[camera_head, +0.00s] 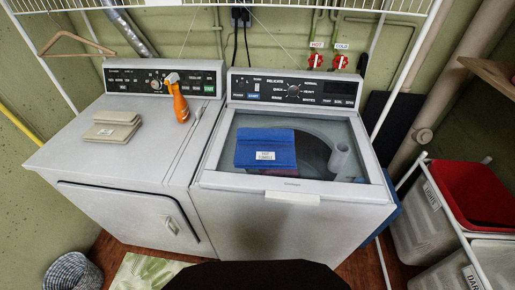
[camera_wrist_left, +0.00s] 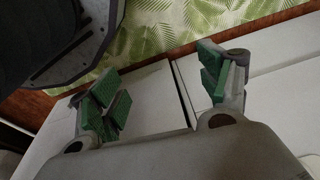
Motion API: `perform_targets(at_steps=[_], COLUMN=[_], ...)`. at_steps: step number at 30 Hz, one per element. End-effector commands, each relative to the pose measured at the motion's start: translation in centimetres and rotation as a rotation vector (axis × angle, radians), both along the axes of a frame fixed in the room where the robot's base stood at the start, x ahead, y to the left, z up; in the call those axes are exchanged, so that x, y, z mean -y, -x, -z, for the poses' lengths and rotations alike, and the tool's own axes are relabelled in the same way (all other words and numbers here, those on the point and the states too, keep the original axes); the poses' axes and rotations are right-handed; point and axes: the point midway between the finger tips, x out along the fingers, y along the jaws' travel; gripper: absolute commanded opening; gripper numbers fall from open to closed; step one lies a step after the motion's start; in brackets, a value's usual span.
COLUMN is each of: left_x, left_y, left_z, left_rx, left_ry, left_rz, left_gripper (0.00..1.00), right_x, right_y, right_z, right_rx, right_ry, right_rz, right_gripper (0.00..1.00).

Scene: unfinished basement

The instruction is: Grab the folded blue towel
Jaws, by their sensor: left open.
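The folded blue towel (camera_head: 265,147) lies flat on the glass lid of the white washer on the right, with a small white label near its front edge. My left gripper (camera_wrist_left: 163,90) shows only in the left wrist view. Its two fingers with green pads are spread wide, with nothing between them. Behind them are white appliance surfaces with a dark gap. The towel does not show in that view, and neither gripper shows in the head view. My right gripper is not in view.
A folded beige cloth (camera_head: 113,127) and an orange spray bottle (camera_head: 177,100) sit on the dryer (camera_head: 120,165). A wire shelf (camera_head: 270,4) runs above. Bins, one with a red basket (camera_head: 474,193), stand at right. A wicker basket (camera_head: 73,272) and leaf-patterned mat (camera_head: 150,271) are in front.

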Motion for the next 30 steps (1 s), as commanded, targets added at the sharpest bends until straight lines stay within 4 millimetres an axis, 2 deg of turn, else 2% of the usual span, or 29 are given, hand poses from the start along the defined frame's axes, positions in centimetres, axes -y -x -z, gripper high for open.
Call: perform_targets(at_steps=[1, 6, 18, 24, 30], left_x=[-0.3, -1.0, -3.1, -4.1, -4.7], left_y=[0.8, 3.3, 10.1, 13.2, 15.0], left_z=[1.4, 5.0, 12.3, 14.6, 15.8], left_rx=[-0.008, -0.020, -0.050, -0.061, -0.068], left_ry=[-0.003, -0.007, -0.019, -0.024, -0.026], left_rz=[0.000, 0.005, 0.010, 0.013, 0.015], left_gripper=[0.77, 0.77, 0.77, 0.77, 0.77], right_x=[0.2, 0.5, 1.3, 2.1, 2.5], right_y=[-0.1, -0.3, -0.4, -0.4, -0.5], right_z=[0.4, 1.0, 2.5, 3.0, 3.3], right_rx=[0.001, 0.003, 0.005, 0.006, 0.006], right_ry=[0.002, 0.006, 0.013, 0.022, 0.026], right_rz=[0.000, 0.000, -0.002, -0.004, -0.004], right_gripper=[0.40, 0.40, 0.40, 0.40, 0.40])
